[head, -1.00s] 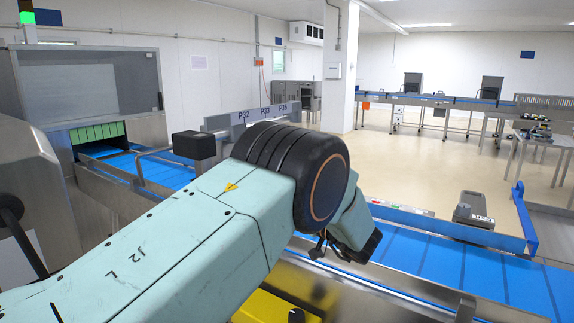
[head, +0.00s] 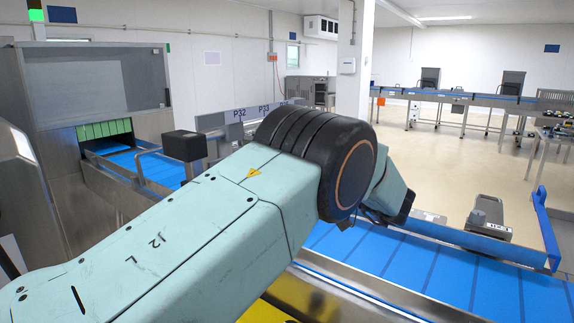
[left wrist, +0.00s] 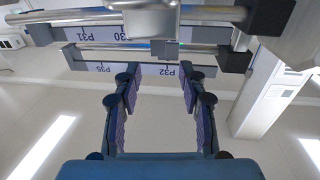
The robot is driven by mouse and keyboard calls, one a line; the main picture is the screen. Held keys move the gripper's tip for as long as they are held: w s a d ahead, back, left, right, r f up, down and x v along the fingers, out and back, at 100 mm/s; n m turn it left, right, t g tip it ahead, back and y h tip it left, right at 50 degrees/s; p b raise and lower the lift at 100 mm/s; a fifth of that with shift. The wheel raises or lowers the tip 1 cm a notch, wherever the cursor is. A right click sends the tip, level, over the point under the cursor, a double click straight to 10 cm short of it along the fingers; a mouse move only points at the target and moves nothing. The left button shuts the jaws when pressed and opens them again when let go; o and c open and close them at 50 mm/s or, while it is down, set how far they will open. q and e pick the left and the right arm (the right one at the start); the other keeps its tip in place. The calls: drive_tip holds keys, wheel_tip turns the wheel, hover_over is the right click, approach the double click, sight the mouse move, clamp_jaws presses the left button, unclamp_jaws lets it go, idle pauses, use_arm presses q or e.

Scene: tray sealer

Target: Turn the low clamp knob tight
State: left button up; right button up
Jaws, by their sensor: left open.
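My left arm crosses the head view from the lower left; its gripper is mostly hidden behind its own links. In the left wrist view my left gripper (left wrist: 158,72) is open and empty, with its two purple-padded fingers apart. Ahead of them are two metal rails (left wrist: 100,48), a metal block (left wrist: 150,20) and a smaller grey block (left wrist: 165,50). Black end blocks (left wrist: 270,14) sit at the right. I cannot tell which part, if any, is the low clamp knob. My right gripper is not in view.
A blue conveyor (head: 440,265) runs along the front right, with a grey device (head: 488,214) at its far edge. A metal machine (head: 95,85) stands at left. A black block (head: 184,145) stands near labelled plates (head: 240,122).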

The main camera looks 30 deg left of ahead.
use_arm(q)
drive_tip(key=shift+w+a+f, duration=0.1)
drive_tip(key=shift+w, duration=0.1)
drive_tip(key=x, duration=0.5)
drive_tip(key=shift+s+a+f, duration=0.15)
drive_tip(key=shift+a, duration=0.3)
drive_tip(key=shift+w+a+p, duration=0.2)
drive_tip(key=shift+a+p, duration=0.1)
drive_tip(key=shift+a, duration=0.35)
drive_tip(key=shift+w+a+f, duration=0.1)
drive_tip(key=shift+w+a, duration=0.1)
drive_tip(key=shift+a, duration=0.25)
drive_tip(key=shift+w+a+f, duration=0.1)
drive_tip(key=shift+w+a, duration=0.05)
drive_tip(key=shift+a, duration=0.3)
drive_tip(key=shift+s+d+r, duration=0.2)
drive_tip(key=shift+d+r, duration=0.1)
drive_tip(key=shift+d, duration=0.15)
drive_tip(key=shift+c, duration=1.9)
drive_tip(key=shift+w+a+f, duration=0.15)
drive_tip(key=shift+a+f, duration=0.1)
drive_tip(key=c, duration=0.4)
drive_tip(key=shift+d+r, duration=0.1)
clamp_jaws()
